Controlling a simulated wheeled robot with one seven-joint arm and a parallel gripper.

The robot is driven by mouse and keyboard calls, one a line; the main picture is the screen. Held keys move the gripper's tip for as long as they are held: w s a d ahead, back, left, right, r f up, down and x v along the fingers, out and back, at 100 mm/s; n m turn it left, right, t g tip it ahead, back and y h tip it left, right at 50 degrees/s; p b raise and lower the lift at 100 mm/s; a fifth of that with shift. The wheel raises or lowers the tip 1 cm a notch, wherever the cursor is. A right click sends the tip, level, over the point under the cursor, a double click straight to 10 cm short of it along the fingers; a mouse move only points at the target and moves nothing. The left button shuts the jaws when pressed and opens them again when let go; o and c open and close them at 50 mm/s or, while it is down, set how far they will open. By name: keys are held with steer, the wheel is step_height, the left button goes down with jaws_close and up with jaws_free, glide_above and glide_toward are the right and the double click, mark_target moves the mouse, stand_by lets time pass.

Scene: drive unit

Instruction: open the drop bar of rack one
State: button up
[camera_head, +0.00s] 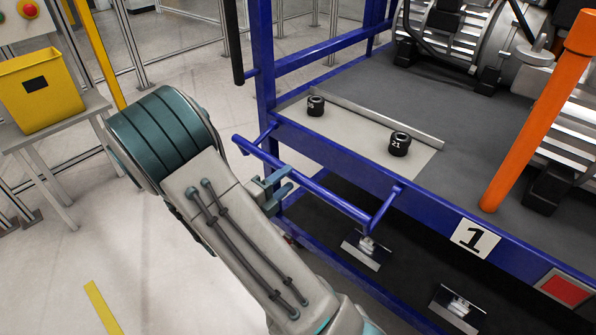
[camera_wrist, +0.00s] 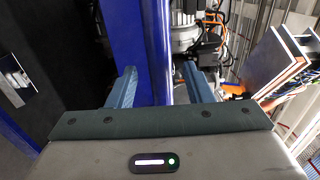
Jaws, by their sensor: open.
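Rack one is a blue frame with a white number 1 plate (camera_head: 475,238). My gripper (camera_head: 283,181) is open at the rack's left front, far to the left of the orange bar and close to the blue tubular handle (camera_head: 325,198). In the wrist view, the open fingers (camera_wrist: 160,66) show with a blue member (camera_wrist: 140,45) behind and between them. I cannot tell whether they touch it.
Two small black cylinders (camera_head: 316,105) (camera_head: 399,144) stand on a pale panel on the rack deck. Large silver drive units (camera_head: 470,45) fill the back. A yellow bin (camera_head: 38,92) stands on a table at the left. Open floor lies left of the rack.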

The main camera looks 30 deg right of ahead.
steer(key=shift+x, duration=2.75)
